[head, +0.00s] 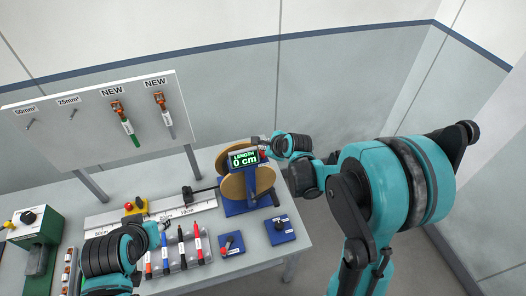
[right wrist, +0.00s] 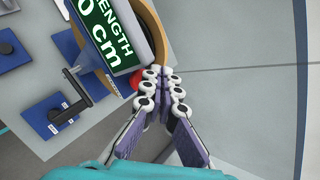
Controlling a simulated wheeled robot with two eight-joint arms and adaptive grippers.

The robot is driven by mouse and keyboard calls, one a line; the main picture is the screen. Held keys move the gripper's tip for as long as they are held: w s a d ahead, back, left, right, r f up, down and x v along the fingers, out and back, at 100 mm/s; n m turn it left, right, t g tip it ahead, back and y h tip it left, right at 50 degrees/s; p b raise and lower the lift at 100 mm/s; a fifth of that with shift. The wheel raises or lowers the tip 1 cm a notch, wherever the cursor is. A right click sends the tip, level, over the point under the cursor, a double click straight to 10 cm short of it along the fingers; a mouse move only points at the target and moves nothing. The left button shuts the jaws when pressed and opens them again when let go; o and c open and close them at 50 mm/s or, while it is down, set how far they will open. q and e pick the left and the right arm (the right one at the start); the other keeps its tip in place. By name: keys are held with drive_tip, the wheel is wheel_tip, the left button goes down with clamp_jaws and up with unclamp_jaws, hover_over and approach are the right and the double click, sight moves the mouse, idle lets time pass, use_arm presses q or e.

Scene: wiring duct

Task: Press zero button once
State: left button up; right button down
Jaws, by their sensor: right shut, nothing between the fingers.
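A length display (head: 245,158) reading "LENGTH 0 cm" stands on a blue stand with a tan reel at the right end of the bench. It also fills the top of the right wrist view (right wrist: 108,32). A red button (right wrist: 137,78) shows at the display's side, partly hidden by my right fingertips. My right gripper (head: 264,147) is shut and empty, its tips right beside the button; I cannot tell whether they touch it. In the right wrist view its fingers (right wrist: 163,85) meet. My left gripper (head: 160,230) is over the bench by the marker rack; its fingers are too small to judge.
Two blue blocks with levers (head: 231,243) (head: 280,230) lie in front of the reel. A ruler rail (head: 180,211) runs left of the reel. A panel with tools (head: 90,105) stands behind.

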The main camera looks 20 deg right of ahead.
drive_tip(key=shift+r+p, duration=1.6)
drive_tip(key=shift+r, duration=0.9)
drive_tip(key=shift+f, duration=0.1)
drive_tip(key=shift+s+f+b, duration=0.2)
drive_tip(key=shift+f+b, duration=0.05)
drive_tip(key=shift+b, duration=0.25)
drive_tip(key=s+f+n+g+h+b, duration=0.1)
drive_tip(key=s+f+n+h+b, duration=0.1)
drive_tip(key=s+f+n+b, duration=2.2)
wheel_tip(320, 180, down, 3)
drive_tip(key=b, duration=0.9)
drive_tip(key=shift+s+g, duration=0.35)
drive_tip(key=shift+g, duration=0.05)
drive_tip(key=shift+r, duration=0.1)
